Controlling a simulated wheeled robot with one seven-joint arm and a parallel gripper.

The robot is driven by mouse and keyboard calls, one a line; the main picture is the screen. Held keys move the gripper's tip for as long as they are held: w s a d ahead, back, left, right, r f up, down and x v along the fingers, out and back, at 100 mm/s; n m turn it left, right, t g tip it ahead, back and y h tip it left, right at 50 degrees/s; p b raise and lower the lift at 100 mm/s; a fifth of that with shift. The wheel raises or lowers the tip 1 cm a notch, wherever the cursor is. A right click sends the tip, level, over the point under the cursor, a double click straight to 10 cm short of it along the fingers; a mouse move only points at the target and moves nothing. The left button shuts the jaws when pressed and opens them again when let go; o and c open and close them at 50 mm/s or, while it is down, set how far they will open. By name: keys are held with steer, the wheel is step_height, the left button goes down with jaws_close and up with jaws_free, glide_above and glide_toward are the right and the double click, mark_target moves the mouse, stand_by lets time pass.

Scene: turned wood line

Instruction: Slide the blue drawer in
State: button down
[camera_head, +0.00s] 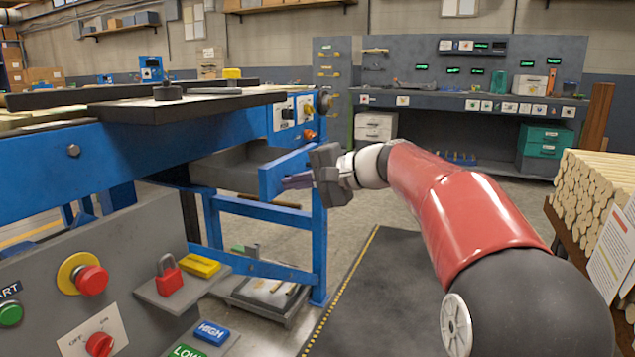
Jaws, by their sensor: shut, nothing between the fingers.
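The blue drawer (272,179) is under the tabletop of the blue machine, its grey tray side showing to the left of its blue front panel. It appears to stand out from the machine frame. My gripper (287,182) is at the blue front panel, its fingers pointing left toward it. The fingers are shut with nothing between them. The fingertips overlap the panel in the picture; I cannot tell if they touch it. My gripper's body and wrist hide part of the space right of the panel.
A control panel (130,262) with red and green buttons and a red padlock (168,276) stands at the front left. A rack of wooden rods (592,190) is at the right. A dark floor mat (385,285) lies clear below my arm. A grey workbench (470,103) stands behind.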

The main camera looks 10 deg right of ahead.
mark_target(224, 170)
steer(key=shift+w+a, duration=0.35)
steer(key=shift+a, duration=0.15)
steer(key=shift+a, duration=0.1)
steer(key=w+a+p, duration=0.1)
steer(key=w+a, duration=0.2)
steer(key=a, duration=0.1)
steer(key=w+a+p, duration=0.2)
steer(key=w+a, duration=0.1)
steer(key=a, duration=0.1)
steer(key=w+a+p, duration=0.2)
steer(key=w+a, duration=0.1)
steer(key=a, duration=0.2)
steer(key=shift+w, duration=0.35)
steer(key=shift+a+r, duration=0.1)
